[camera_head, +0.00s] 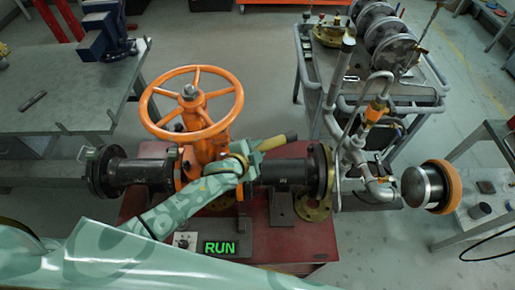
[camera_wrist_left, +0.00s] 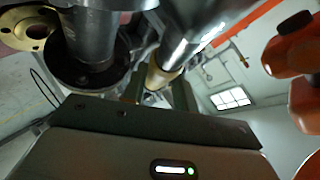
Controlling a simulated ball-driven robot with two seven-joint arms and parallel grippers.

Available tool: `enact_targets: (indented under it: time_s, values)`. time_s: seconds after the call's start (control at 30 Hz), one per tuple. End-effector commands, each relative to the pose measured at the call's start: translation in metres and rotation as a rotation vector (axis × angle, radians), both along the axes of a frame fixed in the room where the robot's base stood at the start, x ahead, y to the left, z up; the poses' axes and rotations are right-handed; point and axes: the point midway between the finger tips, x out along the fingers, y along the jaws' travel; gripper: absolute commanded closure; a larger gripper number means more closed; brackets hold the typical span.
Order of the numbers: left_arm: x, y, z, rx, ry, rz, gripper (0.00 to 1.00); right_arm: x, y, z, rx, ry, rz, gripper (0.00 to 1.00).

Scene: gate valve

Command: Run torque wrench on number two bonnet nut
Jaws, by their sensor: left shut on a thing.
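The gate valve has an orange handwheel (camera_head: 192,97) on an orange body, set in a dark pipe (camera_head: 285,171). My left gripper (camera_head: 257,148) is just right of the valve body, above the pipe, and shut on a tool I take to be the torque wrench. The tool's tan and dark handle (camera_head: 278,142) sticks out to the right of the gripper. In the left wrist view a silver shaft with a tan collar (camera_wrist_left: 160,76) runs between the fingers of the left gripper (camera_wrist_left: 157,88). The number two bonnet nut cannot be made out. My right gripper is not in view.
A box with a green RUN sign (camera_head: 220,247) sits on the red stand (camera_head: 300,252) before the valve. A cart (camera_head: 440,93) with discs stands back right, a bench (camera_head: 85,88) left. Piping and an orange-rimmed cylinder (camera_head: 430,187) are at right.

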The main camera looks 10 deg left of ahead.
Motion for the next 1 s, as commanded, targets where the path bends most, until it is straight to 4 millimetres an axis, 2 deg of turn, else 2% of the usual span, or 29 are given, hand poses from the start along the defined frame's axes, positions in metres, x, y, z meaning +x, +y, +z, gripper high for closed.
enact_targets:
  time_s: [1.0]
  values:
    - [-0.0004,-0.0004,0.0026,-0.005,0.001,0.001,1.0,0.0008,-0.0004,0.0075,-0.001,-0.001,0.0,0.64]
